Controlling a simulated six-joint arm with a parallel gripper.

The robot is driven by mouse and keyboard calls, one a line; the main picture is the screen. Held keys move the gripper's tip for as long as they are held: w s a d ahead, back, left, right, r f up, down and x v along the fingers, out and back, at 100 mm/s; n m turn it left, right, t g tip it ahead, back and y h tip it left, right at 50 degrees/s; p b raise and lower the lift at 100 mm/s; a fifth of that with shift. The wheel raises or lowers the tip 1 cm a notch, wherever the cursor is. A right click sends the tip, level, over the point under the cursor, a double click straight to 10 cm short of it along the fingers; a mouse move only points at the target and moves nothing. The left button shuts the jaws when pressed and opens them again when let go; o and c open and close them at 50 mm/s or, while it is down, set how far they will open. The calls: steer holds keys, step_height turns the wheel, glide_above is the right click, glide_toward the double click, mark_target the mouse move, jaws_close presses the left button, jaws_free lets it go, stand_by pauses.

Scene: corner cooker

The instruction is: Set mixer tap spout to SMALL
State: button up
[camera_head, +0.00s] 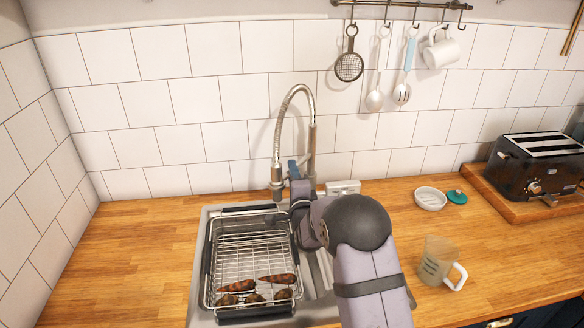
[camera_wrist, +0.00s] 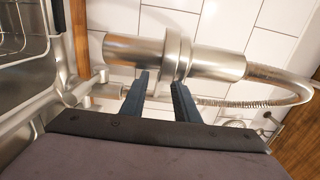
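The mixer tap (camera_head: 311,135) stands behind the sink, with a coiled silver hose arching over to a metal spout head (camera_head: 277,178) that hangs down. In the wrist view the spout head (camera_wrist: 215,64) lies sideways across the picture, with a raised ring (camera_wrist: 172,58) around its middle. My gripper (camera_wrist: 159,80) is open, its two dark blue fingers apart, tips beside the ring. I cannot tell whether they touch it. In the head view my gripper (camera_head: 291,168) is just right of the spout head and partly hidden by my arm. The spout's setting cannot be read.
The sink (camera_head: 203,250) holds a wire rack (camera_head: 211,290) with several carrots and other vegetables. A measuring cup (camera_head: 435,262), a white dish (camera_head: 430,198) and a toaster (camera_head: 540,165) stand on the right. Utensils and a mug hang on the wall. The left counter is clear.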

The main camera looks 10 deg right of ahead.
steer(key=shift+w, duration=0.85)
jaws_close()
